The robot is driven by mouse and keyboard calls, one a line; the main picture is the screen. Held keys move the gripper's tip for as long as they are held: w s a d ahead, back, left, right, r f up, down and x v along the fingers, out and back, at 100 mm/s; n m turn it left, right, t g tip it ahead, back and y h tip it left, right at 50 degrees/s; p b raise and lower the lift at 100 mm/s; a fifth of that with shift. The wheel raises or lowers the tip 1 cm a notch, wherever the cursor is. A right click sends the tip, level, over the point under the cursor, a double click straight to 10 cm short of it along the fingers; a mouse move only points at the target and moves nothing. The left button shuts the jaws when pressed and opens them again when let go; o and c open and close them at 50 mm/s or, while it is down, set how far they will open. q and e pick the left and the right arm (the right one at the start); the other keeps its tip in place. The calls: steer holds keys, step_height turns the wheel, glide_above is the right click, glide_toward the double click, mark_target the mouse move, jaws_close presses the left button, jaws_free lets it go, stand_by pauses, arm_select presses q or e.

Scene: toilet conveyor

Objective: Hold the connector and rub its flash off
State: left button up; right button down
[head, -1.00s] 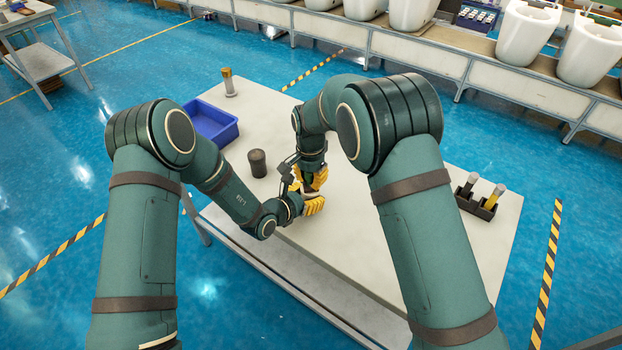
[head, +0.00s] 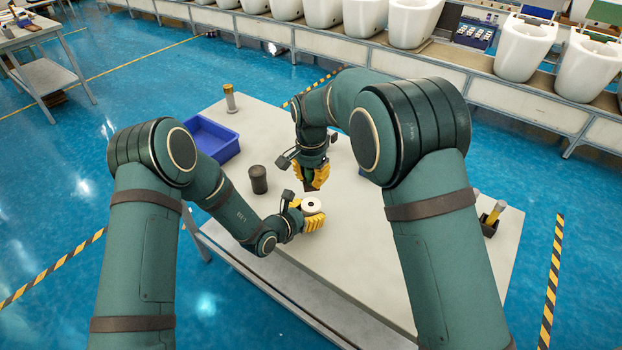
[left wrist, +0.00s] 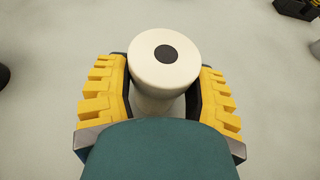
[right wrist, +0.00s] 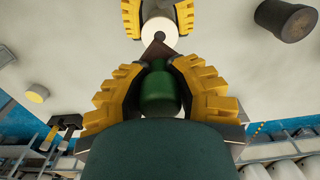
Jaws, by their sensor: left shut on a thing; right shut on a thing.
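The connector (head: 312,205) is a white round piece with a wide flange and a dark hole in its top. My left gripper (head: 307,217) is shut around it and holds it upright; the left wrist view shows the connector (left wrist: 164,60) between the yellow fingers. My right gripper (head: 312,178) is behind and above it, shut on a tool with a green handle (right wrist: 161,92) and a brown tip (right wrist: 157,51). The tip points toward the connector (right wrist: 160,32); in the head view there is a small gap between them. No flash shows on the connector's visible top.
A dark grey cylinder (head: 258,180) stands left of the grippers on the white table (head: 375,270). A black holder (head: 488,228) with a yellow-topped piece is at the right, partly hidden by my arm.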

stand_by(0.4)
arm_select(q)
steer(key=o, duration=1)
steer(key=v, duration=1.2)
